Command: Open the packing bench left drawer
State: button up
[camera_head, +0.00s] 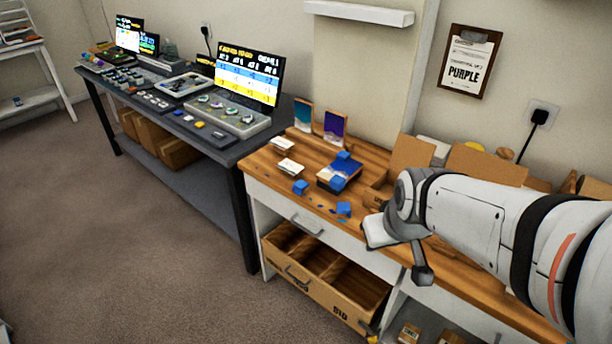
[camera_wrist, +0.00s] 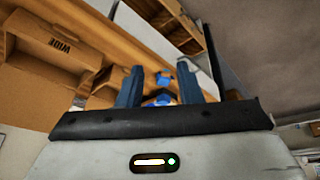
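The packing bench (camera_head: 375,250) has a wooden top and white sides. Its left white drawer front (camera_head: 340,238), with a grey bar handle (camera_head: 308,225), looks flush under the top. Below it is a wooden bin-like drawer (camera_head: 330,295) with dividers and its own handle (camera_head: 297,280); its inside shows. My gripper is over the bench's front edge, to the right of the left drawer's handle and apart from it. In the wrist view the two dark fingers of my gripper (camera_wrist: 160,85) stand apart, with nothing visibly held; blue items show beyond them.
Blue blocks (camera_head: 301,187), cards (camera_head: 290,167) and a blue-topped box (camera_head: 338,175) lie on the bench top. Cardboard boxes (camera_head: 485,163) stand behind my arm. A dark desk (camera_head: 235,150) with screens adjoins at the left. The carpet (camera_head: 170,260) in front is clear.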

jog(key=w+a+f+n+t+y+b, duration=0.1)
jog(key=w+a+f+n+t+b, duration=0.3)
jog(key=w+f, duration=0.45)
jog(key=w+a+f+n+t+b, duration=0.2)
jog(key=w+a+f+n+b, duration=0.2)
jog(key=w+f+b, duration=0.35)
jog(key=n+t+b, duration=0.4)
jog(key=n+b, duration=0.1)
send_near(303, 229)
jog(key=w+d+r, duration=0.1)
jog(key=w+d, duration=0.2)
jog(key=a+f+n+t+y+b, duration=0.1)
jog(key=a+f+n+t+b, duration=0.2)
jog(key=f+n+t+b, duration=0.2)
jog(key=x, duration=0.7)
jog(key=shift+w+f, duration=0.15)
jog(key=shift+c, duration=0.2)
jog(key=shift+g, duration=0.3)
grip_shut()
